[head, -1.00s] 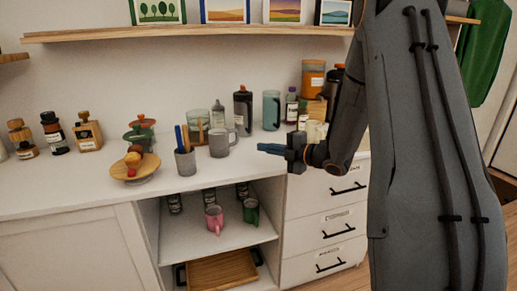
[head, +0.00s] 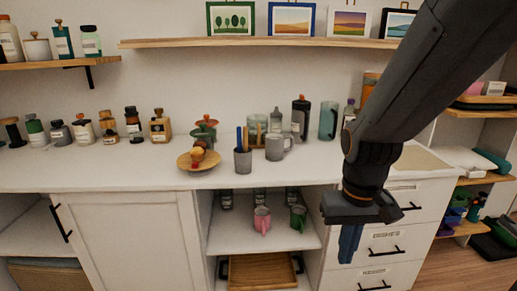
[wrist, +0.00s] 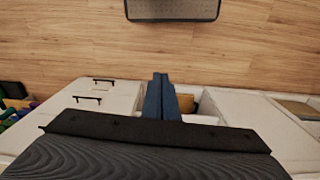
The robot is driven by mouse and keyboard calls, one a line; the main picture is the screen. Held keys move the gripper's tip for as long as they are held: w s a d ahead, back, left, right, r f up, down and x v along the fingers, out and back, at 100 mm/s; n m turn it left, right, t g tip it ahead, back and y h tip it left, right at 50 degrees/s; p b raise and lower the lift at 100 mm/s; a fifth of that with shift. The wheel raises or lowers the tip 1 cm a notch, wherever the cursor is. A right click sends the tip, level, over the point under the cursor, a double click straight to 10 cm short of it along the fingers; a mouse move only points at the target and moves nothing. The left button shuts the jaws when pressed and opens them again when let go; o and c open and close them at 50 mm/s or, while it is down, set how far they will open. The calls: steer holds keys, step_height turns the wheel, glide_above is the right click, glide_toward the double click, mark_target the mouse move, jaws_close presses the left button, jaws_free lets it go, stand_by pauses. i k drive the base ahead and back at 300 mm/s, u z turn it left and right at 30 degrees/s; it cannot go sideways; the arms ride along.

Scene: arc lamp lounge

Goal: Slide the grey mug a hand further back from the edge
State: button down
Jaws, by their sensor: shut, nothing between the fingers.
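The grey mug (head: 278,147) stands upright on the white counter (head: 120,178), its handle toward the right in the head view. It is just right of a grey cup holding blue and brown sticks. My gripper (head: 349,245) hangs fingers-down in front of the drawers, below the counter top and to the right of the mug. Its blue fingers are together with nothing between them, and they also show in the wrist view (wrist: 161,95). The mug is not visible in the wrist view.
The stick cup (head: 243,160) and a wooden stand with fruit (head: 198,160) are left of the mug. A glass jar (head: 257,128), a grey bottle (head: 276,121) and a dark bottle (head: 301,118) stand behind it. Pink (head: 262,220) and green (head: 298,217) mugs sit on the shelf below.

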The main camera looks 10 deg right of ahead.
mark_target(275, 142)
steer(key=u, duration=0.4)
steer(key=k, duration=0.5)
steer(key=u, duration=0.7)
steer(key=i, duration=1.3)
steer(key=z, duration=0.85)
